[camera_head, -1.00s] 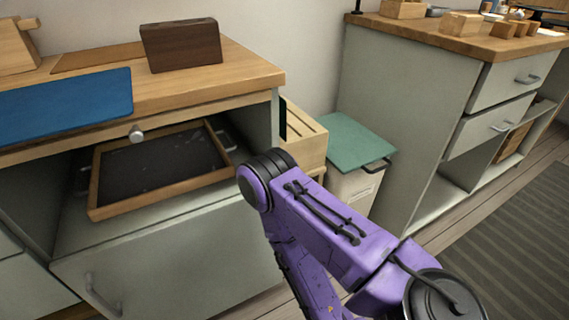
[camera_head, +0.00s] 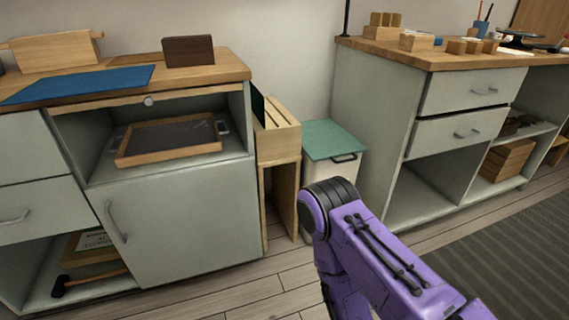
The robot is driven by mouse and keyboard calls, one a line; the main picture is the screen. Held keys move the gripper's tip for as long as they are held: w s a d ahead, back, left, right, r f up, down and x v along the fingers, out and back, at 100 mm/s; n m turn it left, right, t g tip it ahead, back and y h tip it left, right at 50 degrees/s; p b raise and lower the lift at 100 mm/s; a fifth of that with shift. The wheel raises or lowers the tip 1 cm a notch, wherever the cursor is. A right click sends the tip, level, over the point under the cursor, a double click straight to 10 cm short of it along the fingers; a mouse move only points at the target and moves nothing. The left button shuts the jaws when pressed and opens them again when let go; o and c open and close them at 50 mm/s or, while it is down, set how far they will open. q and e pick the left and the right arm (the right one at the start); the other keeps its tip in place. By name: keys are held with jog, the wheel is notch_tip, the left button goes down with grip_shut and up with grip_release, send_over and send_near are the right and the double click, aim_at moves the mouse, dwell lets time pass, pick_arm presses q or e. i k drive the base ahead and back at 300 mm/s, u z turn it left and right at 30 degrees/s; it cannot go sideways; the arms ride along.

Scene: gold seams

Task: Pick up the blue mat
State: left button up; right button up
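The blue mat (camera_head: 82,84) lies flat on the wooden top of the left cabinet, along its front edge. A purple arm of mine (camera_head: 385,262) comes in from the bottom right, well to the right of the mat and in front of the cabinets. Its gripper is out of sight. My other arm and gripper are not in the view either. Nothing is touching the mat.
A dark brown block (camera_head: 188,50) and a wooden box (camera_head: 55,51) stand behind the mat. A framed tray (camera_head: 168,152) sits on the open shelf below. A green-lidded bin (camera_head: 333,138) stands between the cabinets. The floor in front is clear.

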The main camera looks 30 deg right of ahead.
aim_at(51, 88)
jog(key=z, duration=0.7)
jog(key=i, duration=0.9)
jog(key=z, duration=0.95)
jog(key=k, duration=0.35)
